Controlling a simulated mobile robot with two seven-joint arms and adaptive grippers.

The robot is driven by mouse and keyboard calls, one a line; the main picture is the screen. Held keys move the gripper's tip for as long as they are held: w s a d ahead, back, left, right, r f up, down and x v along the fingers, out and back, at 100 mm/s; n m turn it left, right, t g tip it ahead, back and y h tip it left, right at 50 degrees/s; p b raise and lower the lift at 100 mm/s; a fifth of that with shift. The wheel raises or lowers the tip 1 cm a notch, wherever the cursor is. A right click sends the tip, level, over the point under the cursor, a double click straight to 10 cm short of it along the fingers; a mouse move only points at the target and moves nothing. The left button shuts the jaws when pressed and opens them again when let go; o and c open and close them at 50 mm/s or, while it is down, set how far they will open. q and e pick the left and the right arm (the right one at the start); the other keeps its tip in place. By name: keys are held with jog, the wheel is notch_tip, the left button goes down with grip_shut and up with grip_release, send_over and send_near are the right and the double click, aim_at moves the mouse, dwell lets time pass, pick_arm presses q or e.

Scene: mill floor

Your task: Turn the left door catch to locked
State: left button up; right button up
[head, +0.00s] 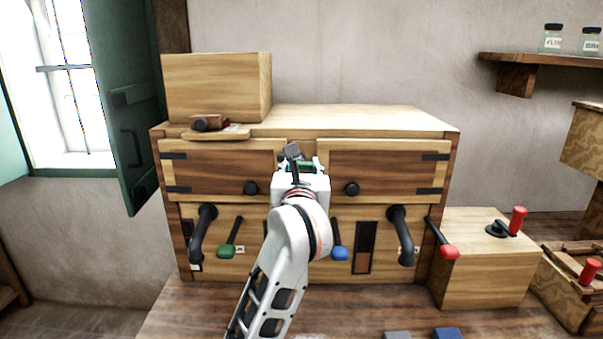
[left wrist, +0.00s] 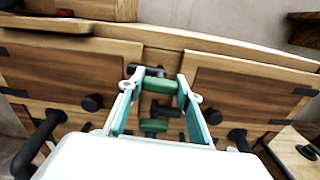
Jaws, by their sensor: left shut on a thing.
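The cabinet's left door (head: 222,168) is brown with a pale frame and a black knob (head: 251,188); it looks closed. My left gripper (head: 303,168) is in front of the strip between the two doors, mostly hidden behind its own wrist in the head view. In the left wrist view, its teal fingers (left wrist: 158,88) stand either side of dark and green parts. The dark T-shaped piece (left wrist: 166,109) between them appears to be the door catch. The gripper is shut on it. The fingers hide much of it, so I cannot tell which way it points. My right gripper is not in view.
The right door (head: 388,172) looks closed. Below are black pull handles (head: 203,232) and green (head: 227,251), blue (head: 340,253) and red (head: 449,251) levers. A wooden box (head: 218,85) stands on the cabinet. A crate with a red-handled crank (head: 518,220) stands at right.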

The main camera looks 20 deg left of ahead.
aim_at(301, 163)
pick_arm(q)
jog(key=shift+n, duration=0.4)
jog(key=o, duration=1.1)
jog(key=shift+r, duration=0.1)
notch_tip(301, 163, up, 10)
jog(key=shift+f, duration=0.1)
